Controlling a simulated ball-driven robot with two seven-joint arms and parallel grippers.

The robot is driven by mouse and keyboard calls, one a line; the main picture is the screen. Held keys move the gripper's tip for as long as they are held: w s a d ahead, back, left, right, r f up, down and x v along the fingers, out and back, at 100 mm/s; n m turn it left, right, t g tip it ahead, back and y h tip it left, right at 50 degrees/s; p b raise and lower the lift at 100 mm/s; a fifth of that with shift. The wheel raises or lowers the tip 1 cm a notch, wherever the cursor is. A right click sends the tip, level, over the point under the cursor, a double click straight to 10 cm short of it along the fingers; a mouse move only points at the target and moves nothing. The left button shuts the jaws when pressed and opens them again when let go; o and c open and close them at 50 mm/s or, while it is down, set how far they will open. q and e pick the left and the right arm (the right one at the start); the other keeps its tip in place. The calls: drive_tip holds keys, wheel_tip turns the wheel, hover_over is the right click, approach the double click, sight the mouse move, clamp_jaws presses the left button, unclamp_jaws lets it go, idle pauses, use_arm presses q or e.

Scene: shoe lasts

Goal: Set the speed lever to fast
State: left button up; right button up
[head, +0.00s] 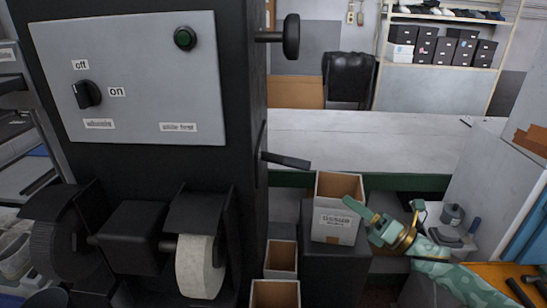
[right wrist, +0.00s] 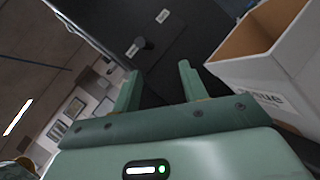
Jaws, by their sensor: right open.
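A black lever (head: 286,160) sticks out to the right from the side of the black machine (head: 245,130). In the right wrist view, a dark knob-like handle (right wrist: 146,43) stands on a black surface between two small pale labels, too blurred to read; I cannot tell for sure that it is the same lever. My right gripper (head: 382,213) is open and empty, to the right of and below the lever, apart from it, beside a cardboard box. Its two green fingers (right wrist: 158,74) show spread in the wrist view. My left gripper is not in view.
The open cardboard box (head: 333,228) stands on a dark block close to my right gripper. Smaller boxes (head: 281,260) stand lower left. A black handwheel (head: 291,37) juts out above the lever.

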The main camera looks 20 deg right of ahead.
sight(294, 167)
drive_tip(key=w+a+r+n+p, duration=0.1)
drive_tip(key=w+a+r, duration=0.1)
drive_tip(key=w+a, duration=0.1)
drive_tip(key=w+a+r+n+y+p, duration=0.1)
drive_tip(key=w+a+r, duration=0.1)
drive_tip(key=w+a, duration=0.1)
drive_tip(key=w+a+r+n+p, duration=0.1)
drive_tip(key=w+a+r+n, duration=0.1)
drive_tip(key=w+a+r, duration=0.1)
drive_tip(key=shift+w+a+y+p, duration=0.25)
drive_tip(key=shift+w+y+p, duration=0.15)
drive_tip(key=shift+w, duration=0.5)
drive_tip(key=shift+w+a, duration=0.35)
drive_tip(key=shift+w, duration=0.1)
clamp_jaws()
